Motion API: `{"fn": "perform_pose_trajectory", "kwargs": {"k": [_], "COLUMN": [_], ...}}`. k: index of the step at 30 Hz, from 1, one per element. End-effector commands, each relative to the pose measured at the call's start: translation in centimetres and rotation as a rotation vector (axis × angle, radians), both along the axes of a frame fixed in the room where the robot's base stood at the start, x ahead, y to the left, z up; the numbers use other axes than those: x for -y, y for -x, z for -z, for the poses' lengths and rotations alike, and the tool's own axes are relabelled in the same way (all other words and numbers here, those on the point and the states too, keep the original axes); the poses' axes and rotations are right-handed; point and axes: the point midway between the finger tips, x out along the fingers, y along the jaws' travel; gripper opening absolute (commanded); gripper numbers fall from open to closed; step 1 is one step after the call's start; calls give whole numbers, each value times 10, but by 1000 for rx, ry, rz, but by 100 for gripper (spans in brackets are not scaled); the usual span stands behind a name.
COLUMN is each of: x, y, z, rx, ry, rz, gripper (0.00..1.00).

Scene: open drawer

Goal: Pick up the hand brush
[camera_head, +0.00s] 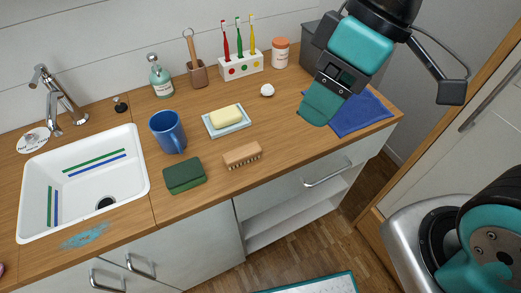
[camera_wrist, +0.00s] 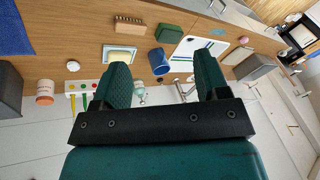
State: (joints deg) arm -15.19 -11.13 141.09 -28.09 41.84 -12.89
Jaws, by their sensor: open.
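The hand brush (camera_head: 243,155) is a small light-wood block with bristles along its lower front side. It lies on the wooden counter near the front edge, right of a green sponge. It also shows in the wrist view (camera_wrist: 130,23), near the top. My gripper (camera_head: 320,107) is above the right part of the counter, in front of a blue cloth, to the right of the brush and apart from it. In the wrist view its two green fingers (camera_wrist: 162,72) stand wide apart with nothing held between them.
The green sponge (camera_head: 185,176), blue mug (camera_head: 168,132) and soap dish (camera_head: 226,126) stand around the brush. The white sink (camera_head: 35,215) is at left. A toothbrush holder (camera_head: 241,66) stands behind, the blue cloth (camera_head: 362,115) at right. Counter between brush and gripper is clear.

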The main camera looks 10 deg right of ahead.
Motion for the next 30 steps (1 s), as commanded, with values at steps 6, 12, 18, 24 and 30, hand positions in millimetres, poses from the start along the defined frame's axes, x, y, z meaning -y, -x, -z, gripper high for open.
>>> {"fn": "perform_pose_trajectory", "kwargs": {"k": [6,12,18,24,30], "x": [-25,-37,-47,-63,-78], "y": [-85,-133,-139,-133,-130], "z": [69,111,136,177,214], "rx": [149,258,281,279,281], "ry": [-30,-65,-74,-74,-73], "rz": [-535,-872,-953,-951,-950], "gripper": [68,68,68,68,68]}}
